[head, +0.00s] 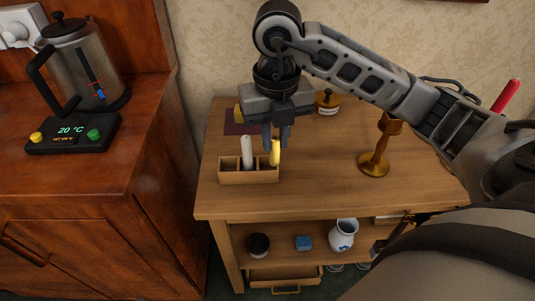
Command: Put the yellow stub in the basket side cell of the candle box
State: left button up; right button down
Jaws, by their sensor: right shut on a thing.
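The candle box (248,177) is a small wooden box with several cells, near the front left of the wooden table. A white candle (247,152) stands upright in a middle cell. My right gripper (276,140) reaches down from above and is shut on the yellow stub (275,154). The stub is roughly upright at the right end cell of the box. Its lower end meets the box's rim in the picture; I cannot tell how deep it sits. No basket is clearly visible. My left gripper is out of view.
A brass candlestick (373,165) stands right of the box, below my arm. A red candle (507,96) shows at far right. The kettle (85,65) stands on the left cabinet.

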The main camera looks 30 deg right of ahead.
jog(key=w+f, duration=0.1)
jog(key=f, duration=0.2)
jog(key=w+d+f, duration=0.1)
jog(key=w+f, duration=0.1)
jog(key=f, duration=0.1)
jog(key=w+f, duration=0.1)
jog(key=f, duration=0.1)
jog(key=shift+w+d+f, duration=0.15)
jog(key=shift+w+f, duration=0.05)
jog(key=shift+f, duration=0.2)
jog(key=shift+f+b, duration=0.2)
jog(key=shift+b, duration=0.2)
jog(key=c, duration=1.6)
grip_release()
jog(key=shift+r, duration=0.1)
